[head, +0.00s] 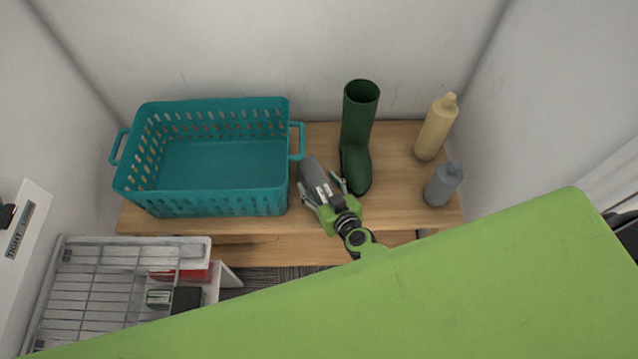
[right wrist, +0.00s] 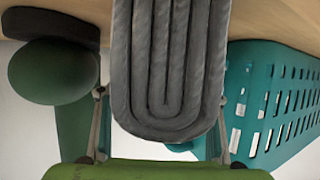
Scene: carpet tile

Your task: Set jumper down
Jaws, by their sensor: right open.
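The jumper (head: 314,174) is a grey folded bundle on the wooden bench top, between the teal basket and the green boot. In the right wrist view the jumper (right wrist: 170,65) fills the middle, with its rounded folded end towards the gripper. My right gripper (head: 324,190) is at the near end of the jumper. Its fingers are spread, one on each side, and gaps show beside the jumper in the right wrist view (right wrist: 158,125). The underside of the jumper is hidden. My left gripper is not in view.
The teal basket (head: 215,203) stands close left and looks empty. The dark green boot (head: 356,125) stands close right. A cream bottle (head: 436,128) and a grey bottle (head: 443,185) stand further right. A wire rack (head: 95,290) is at lower left. Bare wood (head: 395,190) lies right of the boot.

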